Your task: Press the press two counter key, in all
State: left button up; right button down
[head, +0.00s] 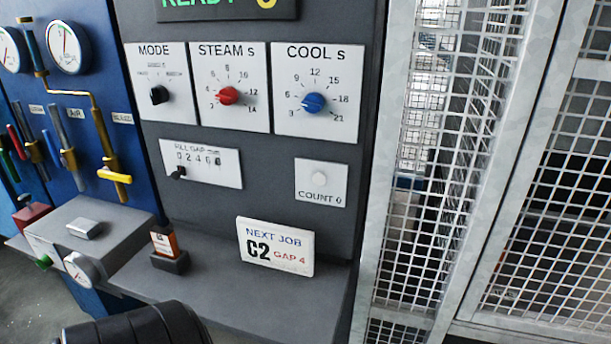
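The counter key (319,178) is a round white button on a white plate labelled "COUNT 0", low on the right of the dark grey control panel. Nothing covers it. Whether this panel belongs to press two cannot be read here. A black rounded part of mine shows at the bottom edge, left of the middle. Neither gripper's fingers are in view.
A "NEXT JOB C2 GAP 4" card (276,247) stands on the grey shelf (220,290). A mesh fence (430,200) is right; valves and gauges (68,46) are left.

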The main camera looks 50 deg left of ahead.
aim_at(319, 178)
jog(key=u, duration=1.5)
